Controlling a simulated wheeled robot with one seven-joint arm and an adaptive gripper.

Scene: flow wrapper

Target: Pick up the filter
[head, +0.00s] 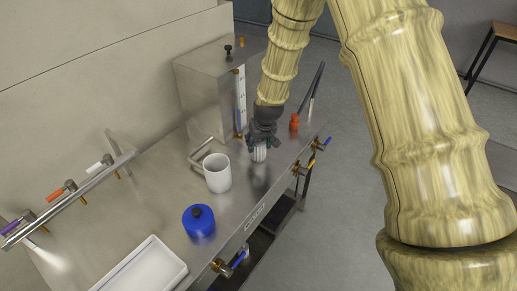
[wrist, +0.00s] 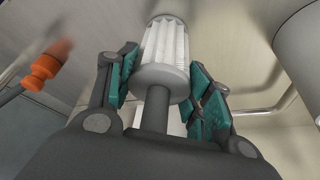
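The filter (head: 259,153) is a white pleated cylinder with a grey end cap and stem, at the right part of the steel bench. It shows large in the wrist view (wrist: 164,52), between the teal pads of my gripper (wrist: 165,85). I cannot tell whether the filter's lower end touches the bench.
The steel bench (head: 170,232) holds a white mug (head: 217,173), a blue round container (head: 198,222) and a white tray (head: 147,270). A steel box (head: 205,88) stands behind. An orange-ended hose (head: 294,123) is right of my gripper. Valves line the front edge.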

